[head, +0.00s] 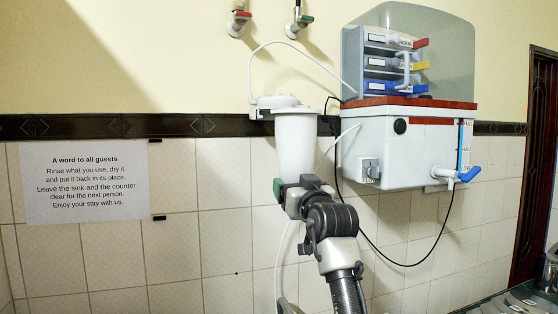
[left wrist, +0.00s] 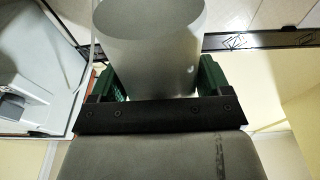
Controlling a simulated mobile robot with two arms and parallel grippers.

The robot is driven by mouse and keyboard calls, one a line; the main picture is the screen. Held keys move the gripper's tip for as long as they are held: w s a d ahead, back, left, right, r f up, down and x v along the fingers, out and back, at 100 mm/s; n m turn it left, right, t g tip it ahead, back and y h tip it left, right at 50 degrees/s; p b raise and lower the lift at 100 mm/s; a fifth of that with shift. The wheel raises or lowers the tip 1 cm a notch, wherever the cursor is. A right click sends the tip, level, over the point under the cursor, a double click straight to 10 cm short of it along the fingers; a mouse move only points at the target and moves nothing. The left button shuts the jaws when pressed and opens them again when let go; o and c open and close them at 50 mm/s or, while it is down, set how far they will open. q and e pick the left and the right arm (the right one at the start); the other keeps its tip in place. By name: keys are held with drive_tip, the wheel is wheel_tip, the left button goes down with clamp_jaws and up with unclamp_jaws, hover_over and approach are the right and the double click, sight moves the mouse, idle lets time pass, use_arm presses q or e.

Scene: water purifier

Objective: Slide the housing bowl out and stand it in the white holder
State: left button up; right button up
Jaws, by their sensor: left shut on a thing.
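The white housing bowl (head: 295,148) is upright in front of the wall, just below and slightly right of the white filter head (head: 277,101). I cannot tell whether the bowl still touches the head. My left gripper (head: 303,184) is shut on the lower part of the bowl. In the left wrist view, the bowl (left wrist: 150,45) sits between the green fingers of my left gripper (left wrist: 155,85). No white holder can be made out. My right gripper is out of view.
The white purifier box (head: 400,150) with a blue tap (head: 469,174) hangs to the right. A white tube and a black cable (head: 372,242) hang nearby. Two wall taps (head: 299,20) are above. A paper notice (head: 84,182) is left. A dark counter (head: 515,300) shows at lower right.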

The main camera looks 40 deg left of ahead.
use_arm(q)
drive_tip(key=shift+s+d+r+b, duration=0.15)
drive_tip(key=shift+s+d, duration=0.1)
drive_tip(key=shift+d, duration=0.2)
drive_tip(key=shift+s+d+f+b, duration=0.1)
drive_tip(key=shift+s+d, duration=0.15)
drive_tip(key=shift+d, duration=0.25)
drive_tip(key=shift+s+d+r+b, duration=0.15)
drive_tip(key=shift+s+d, duration=0.1)
drive_tip(key=shift+d, duration=0.2)
idle(2.2)
drive_tip(key=shift+f, duration=0.15)
